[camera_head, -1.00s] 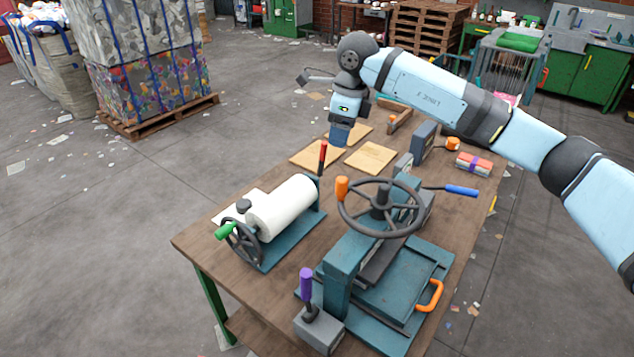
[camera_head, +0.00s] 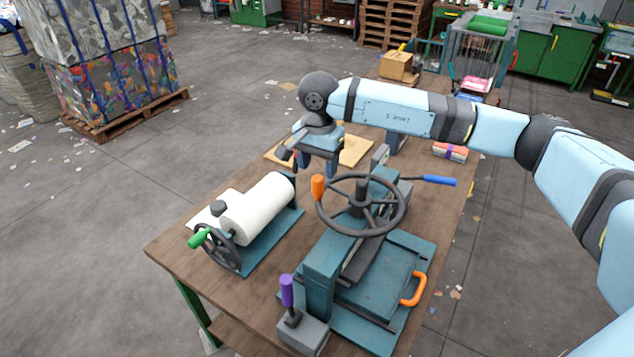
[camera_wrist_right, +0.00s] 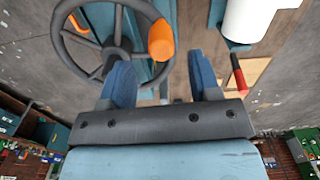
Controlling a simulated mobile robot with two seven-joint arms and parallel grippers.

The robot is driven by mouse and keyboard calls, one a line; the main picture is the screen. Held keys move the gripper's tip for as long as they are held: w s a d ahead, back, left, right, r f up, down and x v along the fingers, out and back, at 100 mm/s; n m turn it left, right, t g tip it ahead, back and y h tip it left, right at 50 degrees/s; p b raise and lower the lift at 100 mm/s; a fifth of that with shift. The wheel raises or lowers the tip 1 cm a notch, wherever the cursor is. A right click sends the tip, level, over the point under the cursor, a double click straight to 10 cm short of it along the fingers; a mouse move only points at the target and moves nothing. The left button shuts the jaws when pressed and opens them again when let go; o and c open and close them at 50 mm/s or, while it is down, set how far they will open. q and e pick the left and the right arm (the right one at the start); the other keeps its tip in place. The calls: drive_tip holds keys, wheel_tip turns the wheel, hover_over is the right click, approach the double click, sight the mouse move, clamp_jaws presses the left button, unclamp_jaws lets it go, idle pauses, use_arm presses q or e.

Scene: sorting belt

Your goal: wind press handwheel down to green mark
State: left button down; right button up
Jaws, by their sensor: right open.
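The press (camera_head: 322,270) is a teal frame on the bench with a dark spoked handwheel (camera_head: 398,222) on top. An orange knob (camera_head: 318,187) stands up from the wheel's rim at its left side. My right gripper (camera_head: 317,166) is open and empty, just behind the knob and above the bench. In the right wrist view the gripper (camera_wrist_right: 162,76) has its two blue fingers apart, with the orange knob (camera_wrist_right: 161,40) just beyond the tips, between them. The wheel's rim (camera_wrist_right: 146,10) lies at upper left there. I cannot make out a green mark. My left gripper is out of view.
A white roller machine (camera_head: 262,208) with a green-handled crank stands left of the press. A purple-handled lever (camera_head: 287,292) is in front, a blue-handled bar (camera_head: 440,181) at right. A red-handled lever (camera_wrist_right: 238,76) is near the gripper.

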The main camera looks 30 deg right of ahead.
sight(318, 178)
wheel_tip(318, 178, down, 7)
drive_tip(key=shift+r+p, duration=0.1)
drive_tip(key=shift+p, duration=0.55)
clamp_jaws()
